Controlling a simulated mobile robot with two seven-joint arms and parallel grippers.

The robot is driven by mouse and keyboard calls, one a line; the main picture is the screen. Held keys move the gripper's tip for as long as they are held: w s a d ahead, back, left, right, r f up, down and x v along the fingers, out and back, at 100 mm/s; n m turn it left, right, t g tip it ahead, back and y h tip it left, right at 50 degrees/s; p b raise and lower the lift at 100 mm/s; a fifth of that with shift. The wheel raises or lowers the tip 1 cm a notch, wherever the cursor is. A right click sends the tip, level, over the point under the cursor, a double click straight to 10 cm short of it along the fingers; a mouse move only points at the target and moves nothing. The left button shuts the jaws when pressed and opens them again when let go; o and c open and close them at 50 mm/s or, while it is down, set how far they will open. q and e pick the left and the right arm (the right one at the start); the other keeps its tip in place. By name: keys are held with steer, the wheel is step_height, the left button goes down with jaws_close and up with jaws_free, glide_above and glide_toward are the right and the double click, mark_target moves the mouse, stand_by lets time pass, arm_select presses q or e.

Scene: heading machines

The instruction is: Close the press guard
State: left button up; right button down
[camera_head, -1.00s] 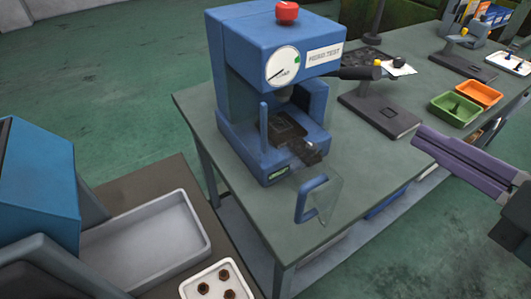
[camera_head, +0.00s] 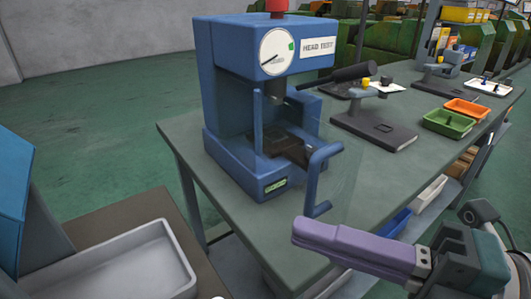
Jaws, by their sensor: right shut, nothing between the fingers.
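The blue press (camera_head: 228,100) stands on the green-topped bench, with a round dial and a "HEAD TEST" label on its head. Its guard is a clear pane (camera_head: 343,185) with a blue handle (camera_head: 312,180). The guard stands swung out from the front right of the press, so the press opening shows uncovered. The pane's edges are faint. My right gripper (camera_head: 296,232), with purple fingers, is shut and empty. My left gripper is not in view.
A dark lever (camera_head: 350,74) sticks out right of the press, near a grey stand (camera_head: 378,130). Green (camera_head: 449,123) and orange (camera_head: 468,108) trays lie farther right on the bench (camera_head: 245,225). A grey tray (camera_head: 120,262) sits on a lower surface at the left.

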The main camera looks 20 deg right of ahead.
mark_target(325, 209)
steer(key=w, duration=0.1)
steer(key=w+d, duration=0.1)
steer(key=w, duration=0.1)
steer(key=shift+w, duration=0.1)
steer(key=shift+w+d, duration=0.2)
steer(key=shift+d, duration=0.2)
steer(key=shift+f, duration=0.1)
